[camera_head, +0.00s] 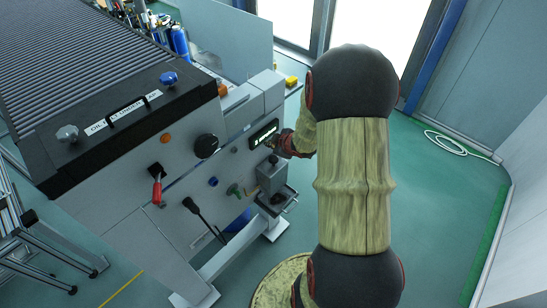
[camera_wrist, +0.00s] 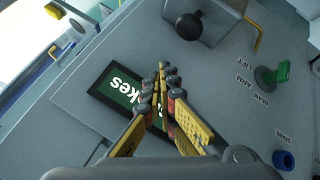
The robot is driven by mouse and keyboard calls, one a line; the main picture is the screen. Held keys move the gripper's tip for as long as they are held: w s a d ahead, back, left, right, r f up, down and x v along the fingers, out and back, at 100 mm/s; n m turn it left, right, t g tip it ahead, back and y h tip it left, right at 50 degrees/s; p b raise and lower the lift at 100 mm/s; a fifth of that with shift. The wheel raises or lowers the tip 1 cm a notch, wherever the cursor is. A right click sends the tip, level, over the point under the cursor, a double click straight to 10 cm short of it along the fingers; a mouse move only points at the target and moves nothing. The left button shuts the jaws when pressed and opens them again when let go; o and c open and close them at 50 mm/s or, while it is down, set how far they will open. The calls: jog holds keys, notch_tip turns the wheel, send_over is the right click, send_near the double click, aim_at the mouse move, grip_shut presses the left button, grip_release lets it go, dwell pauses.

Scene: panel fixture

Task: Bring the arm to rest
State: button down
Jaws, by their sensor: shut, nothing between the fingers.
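My gripper (camera_wrist: 161,78) is shut and empty, its yellow and black fingers meeting at the tips. In the wrist view it is in front of the panel (camera_wrist: 225,60), over a dark display (camera_wrist: 113,93) with a green field and white letters, partly hidden by the fingers. Whether the fingertips touch the panel I cannot tell. In the head view my gripper (camera_head: 279,144) is small, beside the display (camera_head: 263,133) at the panel's right end. My arm stretches down the right of that view.
Close around the gripper are a black ball knob (camera_wrist: 189,26), a green handle (camera_wrist: 273,75) and a blue knob (camera_wrist: 284,160). Further left on the panel are a black dial (camera_head: 206,146), a red-handled switch (camera_head: 157,186) and black levers (camera_head: 204,217). Open green floor (camera_head: 450,215) lies to the right.

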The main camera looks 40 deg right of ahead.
dwell(0.7)
jog(key=s+d+m+g+h, duration=0.15)
jog(key=s+m+g, duration=0.45)
jog(key=s, duration=0.8)
jog(key=s+a+r+t+y+b, duration=0.1)
jog(key=s+a+r, duration=0.1)
jog(key=a+r, duration=0.5)
jog(key=s+a+r+y+b, duration=0.1)
jog(key=a+r, duration=0.6)
jog(key=a, duration=0.7)
jog(key=s+a+r+t+y+b, duration=0.1)
jog(key=s+a+r+b, duration=0.1)
jog(key=s+a+r, duration=0.2)
jog(key=a+r, duration=0.3)
jog(key=a, duration=0.4)
jog(key=shift+t+y, duration=0.3)
jog(key=shift+y, duration=0.05)
jog(key=shift+s+d+r, duration=0.1)
jog(key=shift+d, duration=0.05)
